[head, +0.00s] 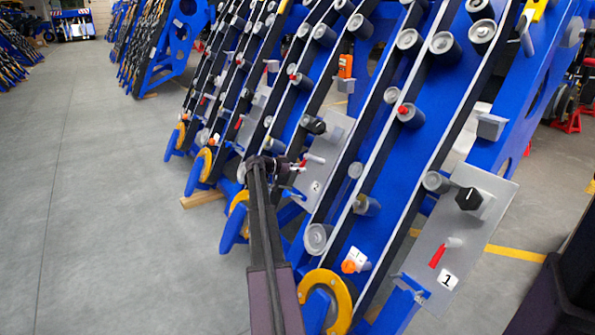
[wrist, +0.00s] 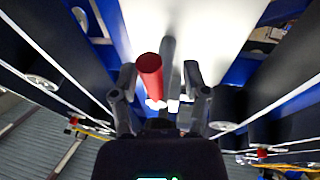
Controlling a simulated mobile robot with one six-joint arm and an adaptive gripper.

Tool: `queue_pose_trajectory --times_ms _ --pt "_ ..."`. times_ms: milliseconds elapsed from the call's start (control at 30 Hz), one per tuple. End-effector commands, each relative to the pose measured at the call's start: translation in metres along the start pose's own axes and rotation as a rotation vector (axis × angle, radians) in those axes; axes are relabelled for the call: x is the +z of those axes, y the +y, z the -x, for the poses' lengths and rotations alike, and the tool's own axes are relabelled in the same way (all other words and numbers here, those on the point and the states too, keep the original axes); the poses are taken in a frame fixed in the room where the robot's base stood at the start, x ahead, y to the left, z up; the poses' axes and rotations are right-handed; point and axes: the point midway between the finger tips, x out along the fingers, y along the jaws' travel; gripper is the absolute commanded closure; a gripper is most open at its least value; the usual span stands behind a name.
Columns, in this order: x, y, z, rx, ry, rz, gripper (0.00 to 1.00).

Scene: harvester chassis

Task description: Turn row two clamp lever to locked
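The row two clamp lever (head: 303,163) has a red handle and a pale pivot. It sits on the grey plate marked 2 (head: 318,188), partly hidden by my gripper. My gripper (head: 290,170) is at this plate, close to the lever. In the wrist view, the red handle (wrist: 150,76) points toward the camera, between the two spread fingers of my gripper (wrist: 158,76) and nearer the left finger. A grey bar shows just right of the handle. The fingers look open, with gaps on both sides; I cannot tell whether one touches the handle.
The plate marked 1 (head: 420,275), with its own red lever (head: 438,256) and dark knob (head: 468,198), is at the right. Blue sloping frames with grey rollers and yellow rings surround my arm. Open grey floor (head: 90,200) lies to the left.

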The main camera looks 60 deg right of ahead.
Motion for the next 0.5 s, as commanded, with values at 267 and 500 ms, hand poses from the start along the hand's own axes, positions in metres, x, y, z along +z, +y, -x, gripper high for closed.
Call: queue_pose_trajectory --times_ms 267,500 --pt "-0.0003 0.0026 -0.0020 0.005 0.000 0.000 0.40" --pt "-0.0003 0.0037 -0.0023 0.006 -0.001 0.000 0.40"
